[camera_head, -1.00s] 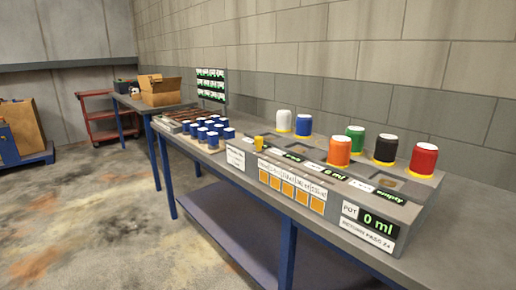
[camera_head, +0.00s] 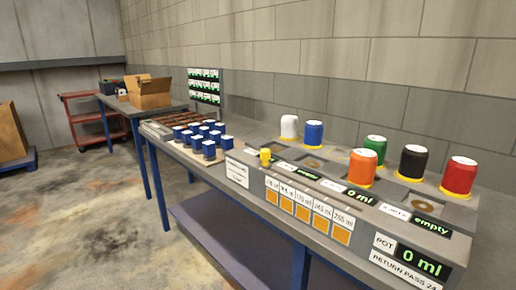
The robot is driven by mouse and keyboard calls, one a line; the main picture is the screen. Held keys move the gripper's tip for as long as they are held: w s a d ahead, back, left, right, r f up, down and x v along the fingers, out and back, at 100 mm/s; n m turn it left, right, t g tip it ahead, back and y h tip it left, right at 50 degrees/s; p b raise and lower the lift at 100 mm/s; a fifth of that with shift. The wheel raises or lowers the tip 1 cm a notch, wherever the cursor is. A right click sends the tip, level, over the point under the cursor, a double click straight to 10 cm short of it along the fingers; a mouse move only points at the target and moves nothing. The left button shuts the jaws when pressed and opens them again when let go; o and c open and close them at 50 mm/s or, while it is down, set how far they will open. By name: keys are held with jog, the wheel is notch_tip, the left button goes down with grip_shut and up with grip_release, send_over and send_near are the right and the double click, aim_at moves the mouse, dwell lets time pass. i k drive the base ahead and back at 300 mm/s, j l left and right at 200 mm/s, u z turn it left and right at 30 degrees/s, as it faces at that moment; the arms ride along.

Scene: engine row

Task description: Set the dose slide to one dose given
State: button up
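A yellow knob (camera_head: 265,155) stands on the top left part of the grey dosing console (camera_head: 255,205); it may be the dose slide, but I cannot read its setting. Several orange squares (camera_head: 302,213) line the console's front under white ml labels (camera_head: 306,197), partly legible. A black display marked POT (camera_head: 424,261) shows 0 ml in green. On the top, one small display (camera_head: 359,197) seems to read 0 ml and another (camera_head: 430,224) reads empty. My gripper is not in view.
White (camera_head: 289,126), blue (camera_head: 313,132), green (camera_head: 374,149), orange (camera_head: 362,166), black (camera_head: 412,162) and red (camera_head: 460,176) canisters stand on the console. The floor in front of the bench is clear.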

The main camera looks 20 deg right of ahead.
aim_at(266, 153)
jog(key=i, duration=0.9)
